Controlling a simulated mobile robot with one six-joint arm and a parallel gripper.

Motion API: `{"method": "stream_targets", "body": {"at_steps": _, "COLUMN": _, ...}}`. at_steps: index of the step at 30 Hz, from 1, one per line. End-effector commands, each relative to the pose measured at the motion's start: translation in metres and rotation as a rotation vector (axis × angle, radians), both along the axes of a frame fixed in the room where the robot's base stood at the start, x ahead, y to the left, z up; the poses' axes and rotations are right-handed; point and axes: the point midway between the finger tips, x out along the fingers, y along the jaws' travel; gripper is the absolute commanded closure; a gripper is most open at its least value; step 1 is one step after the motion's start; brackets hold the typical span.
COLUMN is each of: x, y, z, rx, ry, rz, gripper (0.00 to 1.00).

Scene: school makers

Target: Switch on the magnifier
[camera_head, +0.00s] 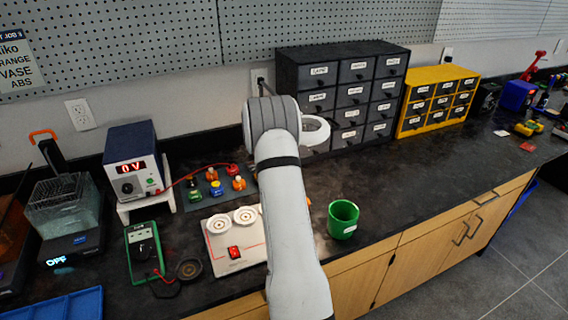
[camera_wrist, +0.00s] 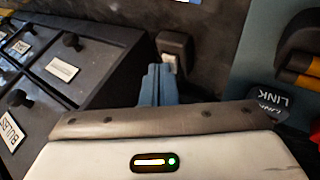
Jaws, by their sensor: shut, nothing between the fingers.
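A white ring (camera_head: 316,131), which looks like the magnifier's head, shows just right of my arm in the head view, in front of the dark drawer cabinet. My arm hides the rest of it. In the wrist view my gripper (camera_wrist: 158,72) is shut and empty, its blue-grey fingers pointing away from the camera. Just beyond and right of the fingertips is a small dark block with a pale face (camera_wrist: 172,58). I cannot tell whether it is the magnifier's switch, or whether the fingers touch it. My gripper is hidden behind my arm in the head view.
The dark drawer cabinet (camera_head: 336,78) stands close by; its labelled drawers (camera_wrist: 62,68) fill the wrist view's left. A green cup (camera_head: 343,220), a white panel with a red switch (camera_head: 234,253) and a power supply (camera_head: 131,160) stand on the bench.

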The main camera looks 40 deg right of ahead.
Motion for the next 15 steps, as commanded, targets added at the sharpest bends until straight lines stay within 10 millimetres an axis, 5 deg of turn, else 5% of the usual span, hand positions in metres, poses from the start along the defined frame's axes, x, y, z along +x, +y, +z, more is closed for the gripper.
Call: {"method": "stream_targets", "body": {"at_steps": 15, "x": 0.002, "y": 0.000, "z": 0.014, "rx": 0.000, "ry": 0.000, "rz": 0.000, "gripper": 1.00}}
